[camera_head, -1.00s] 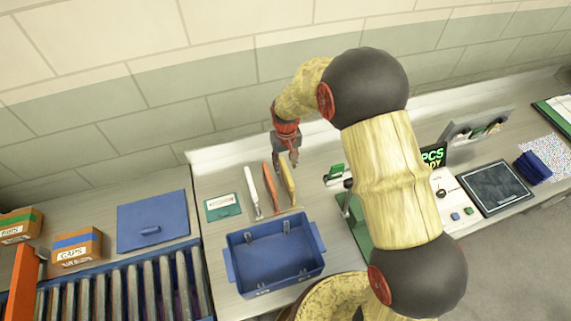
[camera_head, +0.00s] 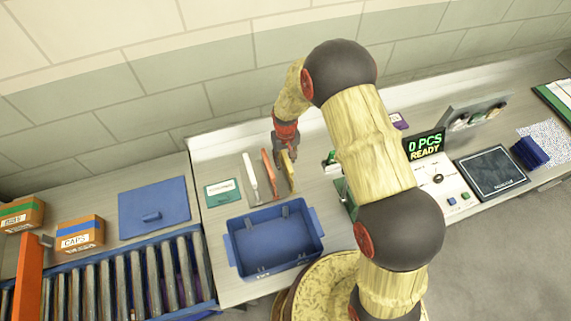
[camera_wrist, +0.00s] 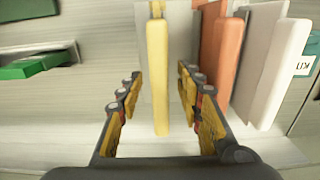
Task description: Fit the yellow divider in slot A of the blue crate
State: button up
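The yellow divider (camera_wrist: 157,75) stands on edge in the wrist view, between the two open fingers of my gripper (camera_wrist: 160,100), with gaps showing on both sides. In the head view the divider (camera_head: 288,172) is the right one of a row, and my gripper (camera_head: 286,158) is at its far end. The blue crate (camera_head: 237,256) sits nearer the front of the bench, open on top and empty of dividers. Small clips show on its inner walls. I cannot make out which slot is A.
An orange divider (camera_head: 268,172) and a white divider (camera_head: 250,177) stand left of the yellow one. A teal kit card (camera_head: 221,193) lies further left. A blue lid (camera_head: 154,208) lies beyond it, behind a roller conveyor (camera_head: 120,284). A counter display (camera_head: 425,146) stands right of my arm.

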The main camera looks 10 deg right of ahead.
jog(key=shift+c, duration=0.2)
grip_shut()
dwell(0.3)
